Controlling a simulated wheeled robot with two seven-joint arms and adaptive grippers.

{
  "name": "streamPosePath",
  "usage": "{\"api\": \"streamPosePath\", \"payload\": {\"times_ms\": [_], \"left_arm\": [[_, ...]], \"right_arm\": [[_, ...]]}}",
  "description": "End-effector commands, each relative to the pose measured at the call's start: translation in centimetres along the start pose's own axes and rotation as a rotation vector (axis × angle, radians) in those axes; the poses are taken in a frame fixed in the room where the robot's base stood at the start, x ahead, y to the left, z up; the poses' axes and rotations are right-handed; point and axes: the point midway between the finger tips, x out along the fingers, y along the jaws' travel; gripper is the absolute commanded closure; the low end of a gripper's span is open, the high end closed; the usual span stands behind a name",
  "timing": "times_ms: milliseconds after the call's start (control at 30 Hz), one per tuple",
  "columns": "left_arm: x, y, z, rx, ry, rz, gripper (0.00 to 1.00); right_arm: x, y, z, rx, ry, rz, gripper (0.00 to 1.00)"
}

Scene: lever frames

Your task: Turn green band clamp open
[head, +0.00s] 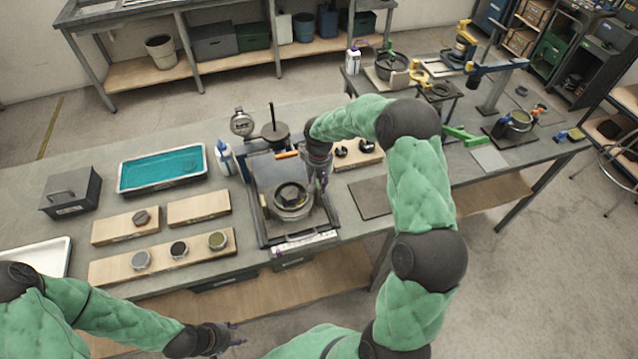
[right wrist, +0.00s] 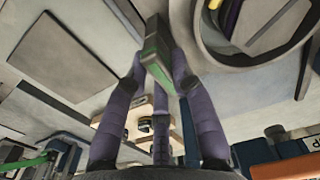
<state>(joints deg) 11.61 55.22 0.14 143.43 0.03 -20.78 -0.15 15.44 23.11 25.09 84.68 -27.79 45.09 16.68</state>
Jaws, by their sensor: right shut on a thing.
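My right gripper (head: 320,182) reaches down at the right side of a round metal vessel (head: 291,202) on the middle fixture. In the right wrist view the purple fingers (right wrist: 158,85) are closed around a grey bar with a green face, the green band clamp lever (right wrist: 157,52). The vessel's rim (right wrist: 222,50) is just right of it there. In the head view the lever is mostly hidden by the gripper. My left gripper (head: 232,339) hangs in front of the bench, away from everything; its fingers are too small to tell their opening.
A dial gauge (head: 242,122) and a white bottle (head: 225,158) stand behind and left of the fixture frame (head: 262,215). Left are wooden boards with small pots (head: 178,248) and a teal tray (head: 162,170). A flat dark plate (head: 371,197) lies right. Another green lever (head: 463,136) is farther right.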

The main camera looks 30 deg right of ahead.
Motion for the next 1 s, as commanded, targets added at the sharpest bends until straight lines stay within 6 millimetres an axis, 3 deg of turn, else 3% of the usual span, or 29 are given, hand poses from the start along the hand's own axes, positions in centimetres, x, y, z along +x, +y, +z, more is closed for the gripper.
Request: {"api": "streamPosePath", "payload": {"times_ms": [133, 167, 200, 633, 767, 1000], "left_arm": [[0.0, 0.0, 0.0, 0.000, 0.000, 0.000, 0.60], [0.0, 0.0, 0.0, 0.000, 0.000, 0.000, 0.60], [0.0, 0.0, 0.0, 0.000, 0.000, 0.000, 0.60], [0.0, 0.0, 0.0, 0.000, 0.000, 0.000, 0.60], [0.0, 0.0, 0.0, 0.000, 0.000, 0.000, 0.60], [0.0, 0.0, 0.0, 0.000, 0.000, 0.000, 0.60]], "right_arm": [[-0.1, 0.0, -0.1, -0.002, 0.002, 0.001, 1.00], [-0.1, 0.0, -0.1, -0.002, 0.002, 0.001, 0.72], [-0.1, 0.0, -0.1, -0.002, 0.002, 0.001, 0.65], [-0.7, 0.0, -0.1, 0.000, 0.003, 0.001, 0.65], [-2.5, 0.1, -0.1, 0.000, 0.005, 0.001, 0.65], [-7.3, 0.0, -0.1, 0.000, 0.005, 0.001, 0.65]]}}
